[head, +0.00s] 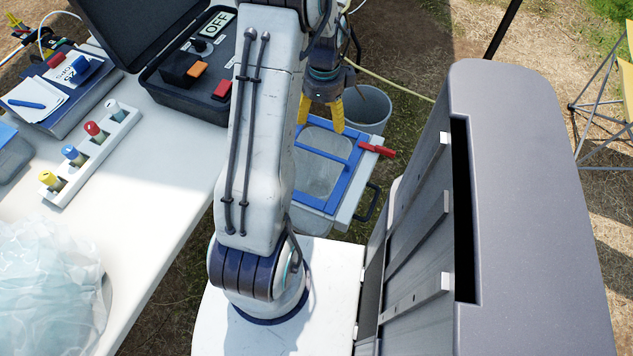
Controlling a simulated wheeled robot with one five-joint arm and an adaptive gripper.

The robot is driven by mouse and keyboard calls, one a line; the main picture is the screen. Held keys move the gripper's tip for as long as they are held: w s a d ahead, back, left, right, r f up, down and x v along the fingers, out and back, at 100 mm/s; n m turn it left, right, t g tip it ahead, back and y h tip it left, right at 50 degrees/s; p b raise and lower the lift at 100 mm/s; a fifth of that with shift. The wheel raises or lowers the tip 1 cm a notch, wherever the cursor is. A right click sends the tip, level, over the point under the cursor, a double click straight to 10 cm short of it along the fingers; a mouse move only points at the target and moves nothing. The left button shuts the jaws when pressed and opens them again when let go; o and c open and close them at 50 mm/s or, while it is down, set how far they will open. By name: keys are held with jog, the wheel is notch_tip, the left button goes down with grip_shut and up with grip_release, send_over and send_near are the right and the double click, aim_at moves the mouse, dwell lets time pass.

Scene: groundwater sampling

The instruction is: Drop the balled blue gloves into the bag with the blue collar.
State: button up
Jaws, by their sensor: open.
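The bag with the blue collar (318,173) hangs beside the table, past my arm. Its square blue rim surrounds pale, clear film, and a blue strip crosses its far part. My gripper (320,111) is over the far side of this bag, with its yellow fingers apart, pointing down. I see nothing between the fingers. I cannot make out the balled blue gloves anywhere. My arm hides the left part of the collar, and the bag's inside is unclear.
A red clip or handle (377,149) sticks out right of the collar. A grey bucket (368,108) stands behind. The white table (150,200) holds an open black case (150,85), a rack of capped vials (92,160) and a crumpled clear bag (45,290).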

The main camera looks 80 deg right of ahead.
jog(key=shift+r, duration=2.5)
jog(key=w+a+n+y, duration=0.2)
jog(key=a+n, duration=0.9)
jog(key=n, duration=0.5)
jog(key=w+a+r+n+t+p, duration=0.1)
jog(key=w+a+r+n+p, duration=0.1)
jog(key=w+a+r+n, duration=0.4)
jog(key=w+a+r+n+t+h+p, duration=0.1)
jog(key=w+a+r+n, duration=0.5)
jog(key=a, duration=0.7)
jog(key=w+a+r+n+t+h+p, duration=0.1)
jog(key=w+a+r+n+p, duration=0.2)
jog(key=w+a+r+n, duration=0.4)
jog(key=a+n, duration=0.2)
jog(key=shift+a+p, duration=0.35)
jog(key=shift+p, duration=0.05)
